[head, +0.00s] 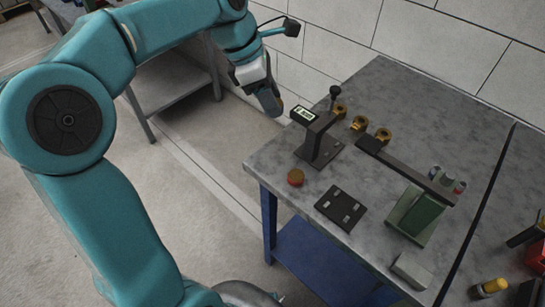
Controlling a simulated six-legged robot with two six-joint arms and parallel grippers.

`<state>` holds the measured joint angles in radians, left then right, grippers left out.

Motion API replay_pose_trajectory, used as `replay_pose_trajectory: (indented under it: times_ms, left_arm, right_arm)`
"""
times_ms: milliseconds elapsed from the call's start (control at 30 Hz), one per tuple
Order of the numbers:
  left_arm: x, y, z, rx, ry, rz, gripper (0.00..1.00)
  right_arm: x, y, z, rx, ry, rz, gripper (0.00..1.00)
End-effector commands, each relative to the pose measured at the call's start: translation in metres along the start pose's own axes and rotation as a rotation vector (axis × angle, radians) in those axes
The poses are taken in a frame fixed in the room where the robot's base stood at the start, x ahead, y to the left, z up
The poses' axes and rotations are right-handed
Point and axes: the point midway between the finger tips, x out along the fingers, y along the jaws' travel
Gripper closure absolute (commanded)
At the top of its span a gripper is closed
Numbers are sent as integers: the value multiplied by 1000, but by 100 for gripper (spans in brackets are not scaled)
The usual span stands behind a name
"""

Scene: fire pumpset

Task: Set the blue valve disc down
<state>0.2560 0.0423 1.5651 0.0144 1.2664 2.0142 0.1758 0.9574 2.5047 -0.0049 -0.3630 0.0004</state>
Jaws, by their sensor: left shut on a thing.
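My left gripper (268,97) hangs in the air just off the left back edge of the grey workbench (430,110). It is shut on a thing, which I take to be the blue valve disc. The fingers hide most of it, and its colour cannot be made out. A red-brown round piece (295,177) lies near the bench's left edge. My right gripper is out of view.
Several brass rings (359,123) are near a dark bar (400,168). A black plate (340,207) and a grey block (411,270) lie nearer the front. A wall runs behind.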

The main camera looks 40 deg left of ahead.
Motion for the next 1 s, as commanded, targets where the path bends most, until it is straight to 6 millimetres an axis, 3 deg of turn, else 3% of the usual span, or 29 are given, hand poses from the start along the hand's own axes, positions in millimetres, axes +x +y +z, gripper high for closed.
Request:
replay_pose_trajectory:
  times_ms: [100,400,633,800,1000]
  left_arm:
    - [38,-1,-16,-2,2,-5,95]
    - [111,-1,-46,1,1,-3,95]
    - [133,-1,-54,3,0,-1,95]
    - [159,-1,-66,2,1,-3,95]
    - [167,0,-68,3,0,0,95]
  right_arm:
    - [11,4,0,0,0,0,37]
    - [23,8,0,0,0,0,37]
    - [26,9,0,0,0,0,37]
    - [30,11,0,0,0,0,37]
    - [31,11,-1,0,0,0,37]
